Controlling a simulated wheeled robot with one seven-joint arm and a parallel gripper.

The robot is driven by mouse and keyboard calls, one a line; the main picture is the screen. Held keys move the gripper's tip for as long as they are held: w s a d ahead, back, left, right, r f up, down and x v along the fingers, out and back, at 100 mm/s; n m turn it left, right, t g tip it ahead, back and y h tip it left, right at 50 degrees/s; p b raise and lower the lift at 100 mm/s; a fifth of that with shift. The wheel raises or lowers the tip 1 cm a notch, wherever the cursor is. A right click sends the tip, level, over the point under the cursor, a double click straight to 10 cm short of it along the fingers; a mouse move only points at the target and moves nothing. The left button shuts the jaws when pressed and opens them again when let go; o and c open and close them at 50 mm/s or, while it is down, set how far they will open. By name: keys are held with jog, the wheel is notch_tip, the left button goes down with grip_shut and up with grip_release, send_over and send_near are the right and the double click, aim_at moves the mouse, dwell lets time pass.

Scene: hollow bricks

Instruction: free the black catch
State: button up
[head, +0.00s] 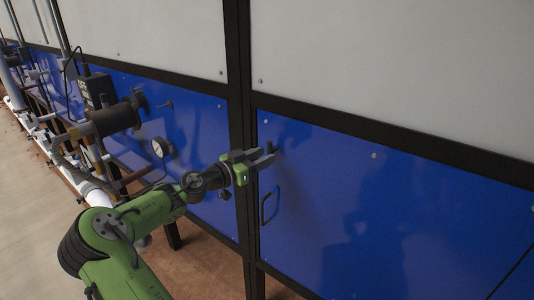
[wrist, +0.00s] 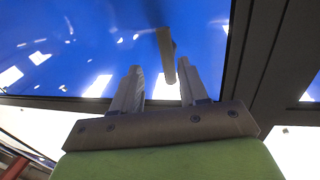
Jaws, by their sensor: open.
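The black catch (head: 268,146) is a small dark piece near the upper left corner of a blue door panel (head: 330,215). In the wrist view the catch (wrist: 167,52) shows as a narrow greyish bar against the blue panel, its lower end between my fingertips and nearer the right one. My gripper (head: 271,156) is open at the catch, in front of the panel. In the wrist view the two fingers of my gripper (wrist: 158,76) stand on either side of the bar. I cannot tell whether either finger touches it.
A black loop handle (head: 269,207) is on the blue panel below my gripper. A dark frame post (head: 241,100) runs up beside the panel. Pipes, a gauge (head: 160,148) and a black box (head: 96,90) stand to the left. Light panels (head: 390,65) are above.

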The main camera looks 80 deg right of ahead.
jog(key=shift+x, duration=1.15)
jog(key=shift+w, duration=0.1)
jog(key=shift+f, duration=0.1)
grip_shut()
